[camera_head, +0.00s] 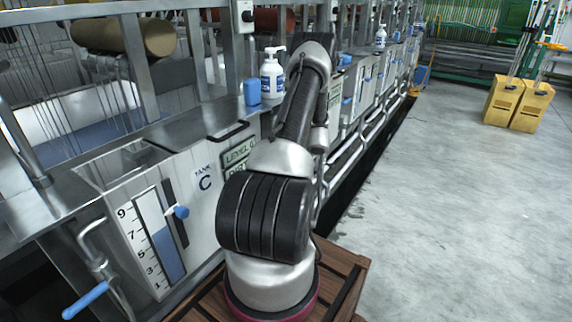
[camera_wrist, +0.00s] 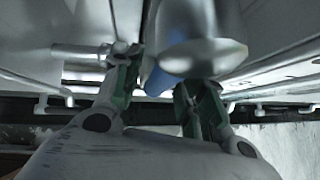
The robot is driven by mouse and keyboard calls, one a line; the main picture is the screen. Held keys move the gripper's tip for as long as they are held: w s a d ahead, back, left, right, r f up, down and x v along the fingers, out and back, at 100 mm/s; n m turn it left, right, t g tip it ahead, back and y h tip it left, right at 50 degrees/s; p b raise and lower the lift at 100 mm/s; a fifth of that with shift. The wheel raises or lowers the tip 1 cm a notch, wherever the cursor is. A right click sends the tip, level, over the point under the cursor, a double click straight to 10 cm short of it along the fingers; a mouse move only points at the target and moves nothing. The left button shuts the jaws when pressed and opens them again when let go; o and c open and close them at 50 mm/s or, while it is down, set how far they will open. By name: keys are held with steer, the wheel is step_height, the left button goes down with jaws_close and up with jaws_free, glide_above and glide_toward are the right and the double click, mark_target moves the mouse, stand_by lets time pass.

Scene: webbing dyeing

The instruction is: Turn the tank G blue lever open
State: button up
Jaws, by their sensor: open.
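In the wrist view my gripper (camera_wrist: 160,86) is open, with one finger on each side of a blue handle-like piece (camera_wrist: 158,80). A shiny rounded metal part hides some of this piece, and I cannot tell whether the fingers touch it. In the head view my arm hides my gripper. A blue lever (camera_head: 86,301) on a bent pipe sticks out at the lower left. I cannot tell which tank the handle in the wrist view belongs to.
A level gauge (camera_head: 158,240) with a blue knob (camera_head: 181,212) is on the near panel. A white pump bottle (camera_head: 272,76) and a blue block (camera_head: 252,92) stand on the tank ledge. Pipes run along the tanks. Yellow bins (camera_head: 503,100) stand far right; the floor between is clear.

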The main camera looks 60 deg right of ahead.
steer(key=v, duration=1.2)
